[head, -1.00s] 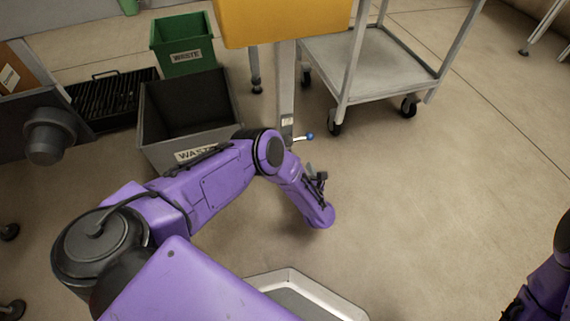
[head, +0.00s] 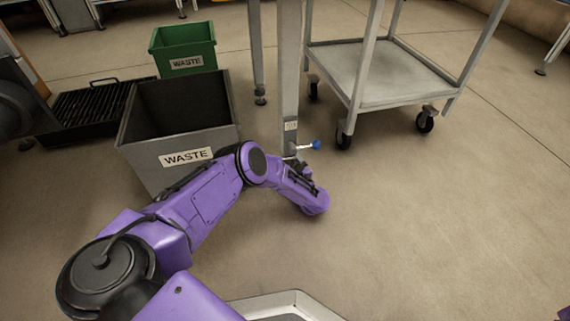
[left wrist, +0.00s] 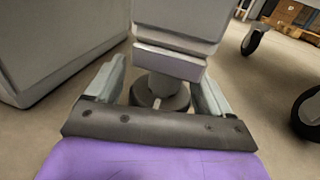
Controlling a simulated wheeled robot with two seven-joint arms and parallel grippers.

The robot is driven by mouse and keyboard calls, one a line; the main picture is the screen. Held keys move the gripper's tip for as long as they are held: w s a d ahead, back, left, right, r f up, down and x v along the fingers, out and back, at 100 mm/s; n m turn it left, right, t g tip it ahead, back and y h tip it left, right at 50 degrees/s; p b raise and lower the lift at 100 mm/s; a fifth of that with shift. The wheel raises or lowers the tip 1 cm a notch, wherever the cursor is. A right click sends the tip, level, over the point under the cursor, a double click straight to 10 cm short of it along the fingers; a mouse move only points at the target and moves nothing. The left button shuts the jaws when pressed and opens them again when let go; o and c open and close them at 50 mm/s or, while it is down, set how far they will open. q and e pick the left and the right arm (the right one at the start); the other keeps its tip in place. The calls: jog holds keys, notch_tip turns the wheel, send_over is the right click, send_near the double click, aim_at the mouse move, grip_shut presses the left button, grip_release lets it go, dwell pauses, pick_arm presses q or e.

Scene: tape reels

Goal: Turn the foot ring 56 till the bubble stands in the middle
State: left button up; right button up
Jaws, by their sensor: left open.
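A grey leg (head: 289,75) stands on the floor with a small label (head: 291,126), whose print is too small to read. In the left wrist view the leg's square lower end (left wrist: 170,62) sits above a round foot (left wrist: 160,98) with a grey stem and a dark disc. I cannot make out a number on its ring. My left gripper (left wrist: 158,88) is open, with one finger on each side of the foot; I cannot tell whether they touch it. It is small beside the leg in the head view (head: 301,166). No bubble shows. My right gripper is out of view.
A lever with a blue knob (head: 316,145) sticks out right of the leg. A grey waste bin (head: 147,168) stands close left, a green one (head: 183,50) behind. A wheeled cart (head: 385,85) stands back right. The floor at right is clear.

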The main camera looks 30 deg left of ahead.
pick_arm(q)
jog(key=c, duration=1)
jog(key=shift+o, duration=0.2)
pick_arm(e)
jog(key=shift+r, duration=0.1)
